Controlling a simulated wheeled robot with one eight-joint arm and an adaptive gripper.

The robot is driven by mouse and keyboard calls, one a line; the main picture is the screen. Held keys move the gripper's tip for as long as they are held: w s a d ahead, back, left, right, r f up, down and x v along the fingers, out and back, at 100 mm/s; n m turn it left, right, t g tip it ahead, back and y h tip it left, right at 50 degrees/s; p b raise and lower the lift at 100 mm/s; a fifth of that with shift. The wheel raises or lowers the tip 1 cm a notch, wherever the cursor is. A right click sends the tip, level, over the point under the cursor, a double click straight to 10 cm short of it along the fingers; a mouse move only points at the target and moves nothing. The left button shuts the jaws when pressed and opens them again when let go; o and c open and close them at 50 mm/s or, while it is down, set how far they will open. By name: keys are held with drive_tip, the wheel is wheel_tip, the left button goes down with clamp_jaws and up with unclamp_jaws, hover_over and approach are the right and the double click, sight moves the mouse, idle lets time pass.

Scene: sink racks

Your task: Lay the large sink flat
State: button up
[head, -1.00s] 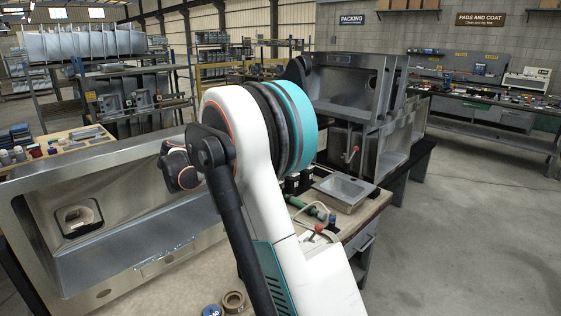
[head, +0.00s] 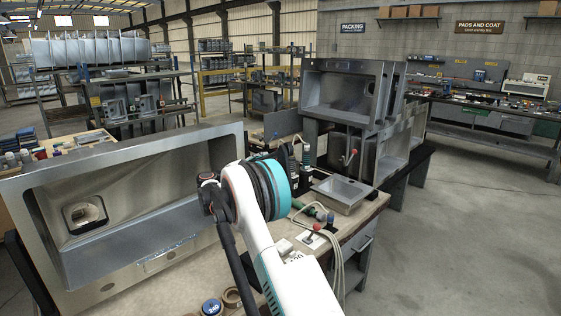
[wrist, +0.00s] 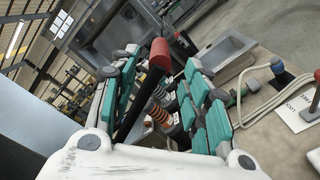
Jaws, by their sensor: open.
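The large sink (head: 160,235) is a stainless steel basin at the left of the head view. It stands on its long edge on the workbench, its open bowl facing me and its drain hole at the left. My arm passes in front of its right end. My gripper (wrist: 165,70) shows in the wrist view with its green-padded fingers apart. A red-capped black handle appears between the fingers; I cannot tell its depth. A smooth grey surface at the left of the wrist view may be part of the sink. In the head view my arm hides the gripper.
A small steel tray sink (head: 344,193) sits on the bench right of my arm, near a hose and a red-handled tool. Another steel sink (head: 345,88) stands on edge behind. Tape rolls (head: 231,297) lie at the bench front. The floor at right is clear.

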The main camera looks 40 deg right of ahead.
drive_tip(key=d, duration=0.3)
drive_tip(key=d+b, duration=0.1)
drive_tip(key=d, duration=0.2)
drive_tip(key=d+b, duration=0.1)
drive_tip(key=d, duration=0.2)
drive_tip(key=shift+w+d, duration=0.15)
drive_tip(key=shift+w, duration=0.25)
clamp_jaws()
